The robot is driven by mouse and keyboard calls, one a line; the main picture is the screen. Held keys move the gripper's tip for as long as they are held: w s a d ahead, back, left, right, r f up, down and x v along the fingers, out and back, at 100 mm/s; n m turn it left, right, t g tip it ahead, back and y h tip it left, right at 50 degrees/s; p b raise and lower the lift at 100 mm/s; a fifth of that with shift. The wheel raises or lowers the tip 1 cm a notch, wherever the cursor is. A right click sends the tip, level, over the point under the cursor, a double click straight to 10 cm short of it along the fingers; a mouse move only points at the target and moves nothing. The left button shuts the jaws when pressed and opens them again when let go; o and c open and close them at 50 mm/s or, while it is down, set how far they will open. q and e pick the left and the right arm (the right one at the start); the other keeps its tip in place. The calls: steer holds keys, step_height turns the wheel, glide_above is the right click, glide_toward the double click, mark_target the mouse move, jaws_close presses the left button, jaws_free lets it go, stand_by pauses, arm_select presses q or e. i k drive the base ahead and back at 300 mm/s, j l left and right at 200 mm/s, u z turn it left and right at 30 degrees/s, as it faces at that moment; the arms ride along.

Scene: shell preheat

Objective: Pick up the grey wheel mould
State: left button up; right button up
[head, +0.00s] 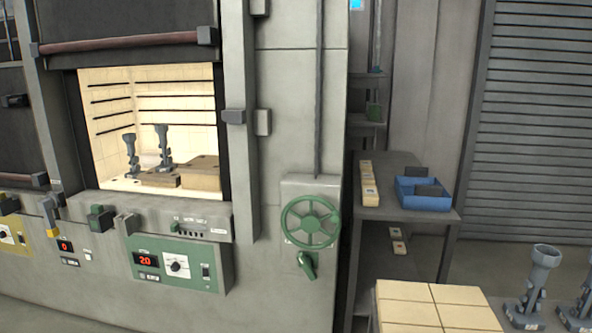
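No thing in view can be clearly told as the grey wheel mould. Grey upright shapes with funnel-like tops show in two places. Two, a left one (130,155) and a right one (163,148), stand inside the open furnace chamber. Another (541,285) stands at the bottom right, and one more (585,305) is cut off by the right edge. Neither of my grippers is in view.
The furnace has a raised door, a green control panel (177,264) reading 20 and a green handwheel (310,222). A tan block (201,172) sits in the chamber. A side table (390,178) holds a blue bin (424,201). Cream tiles (430,306) lie at the front.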

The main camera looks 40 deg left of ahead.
mark_target(130, 139)
steer(key=u, duration=2.2)
